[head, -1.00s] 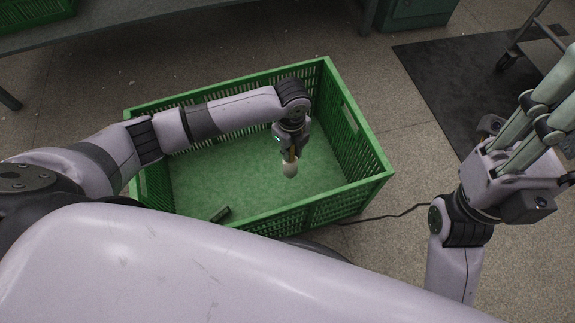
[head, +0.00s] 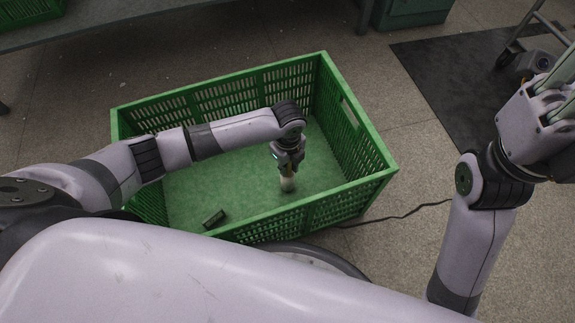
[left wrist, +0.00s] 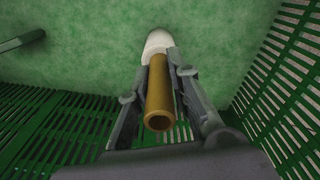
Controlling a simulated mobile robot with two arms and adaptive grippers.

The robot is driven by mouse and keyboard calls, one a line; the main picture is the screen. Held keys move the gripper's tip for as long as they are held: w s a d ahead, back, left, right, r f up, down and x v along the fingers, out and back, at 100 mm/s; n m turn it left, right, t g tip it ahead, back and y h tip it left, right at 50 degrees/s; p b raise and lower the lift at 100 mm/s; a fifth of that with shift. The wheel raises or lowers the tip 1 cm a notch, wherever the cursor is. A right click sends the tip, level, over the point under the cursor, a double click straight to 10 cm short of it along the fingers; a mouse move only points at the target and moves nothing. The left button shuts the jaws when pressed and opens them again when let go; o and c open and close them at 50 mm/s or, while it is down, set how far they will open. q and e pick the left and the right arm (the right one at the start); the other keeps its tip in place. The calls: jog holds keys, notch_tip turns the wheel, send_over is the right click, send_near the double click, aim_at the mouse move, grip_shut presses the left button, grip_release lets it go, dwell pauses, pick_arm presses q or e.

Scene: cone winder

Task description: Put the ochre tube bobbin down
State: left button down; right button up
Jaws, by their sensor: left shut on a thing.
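The ochre tube bobbin (left wrist: 160,98) is a hollow ochre tube with a pale, whitish far end. In the left wrist view it lies lengthwise between the two fingers of my left gripper (left wrist: 165,80), which is shut on it. In the head view my left gripper (head: 287,172) points down inside the green crate (head: 378,172), and the bobbin's pale end (head: 287,185) shows below the fingers near the crate floor. I cannot tell whether it touches the floor. My right gripper (head: 557,95) is at the right edge, outside the crate, and its fingers are partly cut off.
A small dark green object (head: 215,218) lies on the crate floor near the front wall. The crate floor around the bobbin is clear. A cable (head: 400,213) runs over the ground to the right. A dark mat (head: 450,90) and a wheeled frame (head: 513,45) are at upper right.

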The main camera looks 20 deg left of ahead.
pick_arm(q)
jog(key=shift+f, duration=0.15)
jog(key=c, duration=1.5)
grip_release()
